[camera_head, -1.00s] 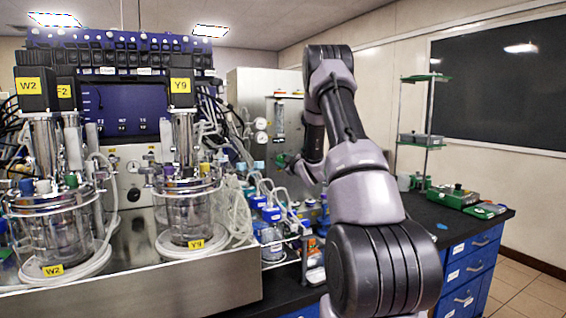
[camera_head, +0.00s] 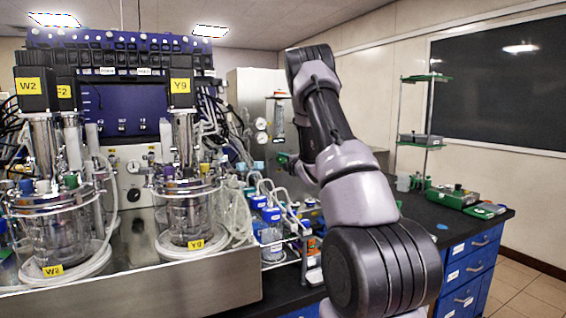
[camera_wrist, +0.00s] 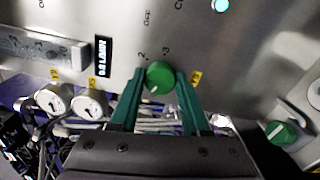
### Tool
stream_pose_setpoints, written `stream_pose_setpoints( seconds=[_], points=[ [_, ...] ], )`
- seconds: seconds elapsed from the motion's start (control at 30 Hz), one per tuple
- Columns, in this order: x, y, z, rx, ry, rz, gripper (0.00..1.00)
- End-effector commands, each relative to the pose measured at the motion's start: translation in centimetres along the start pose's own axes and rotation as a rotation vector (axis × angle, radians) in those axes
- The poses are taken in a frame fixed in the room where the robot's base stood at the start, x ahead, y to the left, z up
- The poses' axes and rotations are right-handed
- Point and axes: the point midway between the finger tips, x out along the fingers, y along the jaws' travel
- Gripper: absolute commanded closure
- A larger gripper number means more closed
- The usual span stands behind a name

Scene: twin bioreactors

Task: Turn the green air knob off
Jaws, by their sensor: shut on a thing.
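In the wrist view, a round green knob (camera_wrist: 159,72) with a white pointer mark sits on a grey metal panel (camera_wrist: 185,45). My gripper (camera_wrist: 161,84) has its two green fingers on either side of this knob, shut on it. The pointer slants toward the lower left. Printed marks, including "2", "3" and "OFF", stand above the knob. In the head view, my arm reaches toward the steel cabinet (camera_head: 250,90) behind the bench. A small green spot shows at its end, too small to tell knob from finger.
A second green knob (camera_wrist: 281,132) sits at the right of the wrist view. Two round gauges (camera_wrist: 89,103) and tubing lie at the left.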

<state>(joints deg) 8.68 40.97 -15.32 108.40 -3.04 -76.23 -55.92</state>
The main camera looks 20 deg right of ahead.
Motion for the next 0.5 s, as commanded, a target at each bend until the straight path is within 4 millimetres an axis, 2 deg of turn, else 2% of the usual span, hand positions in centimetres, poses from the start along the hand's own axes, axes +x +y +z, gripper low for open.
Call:
stream_pose_setpoints(
  seconds=[0.2, 0.5],
  points=[
    [-0.06, -0.24, -0.05, -0.184, 0.000, -0.005, 1.00],
    [-0.08, -0.20, -0.07, -0.363, 0.002, -0.005, 1.00]
  ],
)
